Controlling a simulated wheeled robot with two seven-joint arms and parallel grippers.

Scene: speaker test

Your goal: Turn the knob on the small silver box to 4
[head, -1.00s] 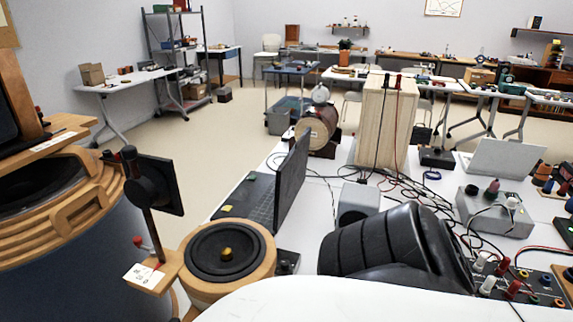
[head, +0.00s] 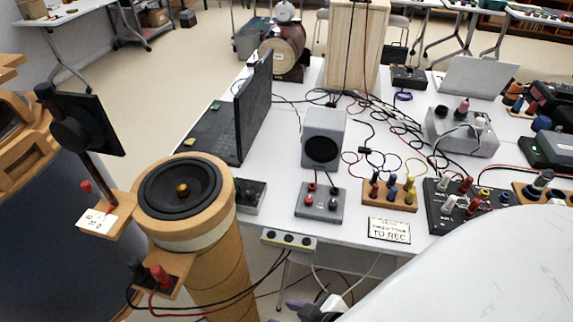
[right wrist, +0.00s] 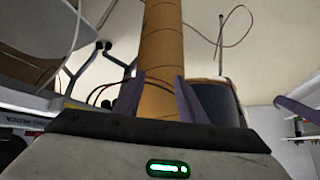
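A small grey box (head: 320,203) with red and dark posts on top sits near the front edge of the table in the head view. A larger silver-grey box (head: 465,133) with several knobs stands further back at the right. I cannot tell which one is the task's box, nor read any dial numbers. My right gripper (head: 290,310) is low at the bottom of the head view, below the table's front edge. My left gripper is not in view.
A speaker on a cardboard tube (head: 210,275) stands in front of the table, left of my right gripper. A black laptop (head: 215,130), a small grey speaker (head: 323,138), a small dark box (head: 249,195), terminal blocks and loose cables crowd the white table (head: 275,170).

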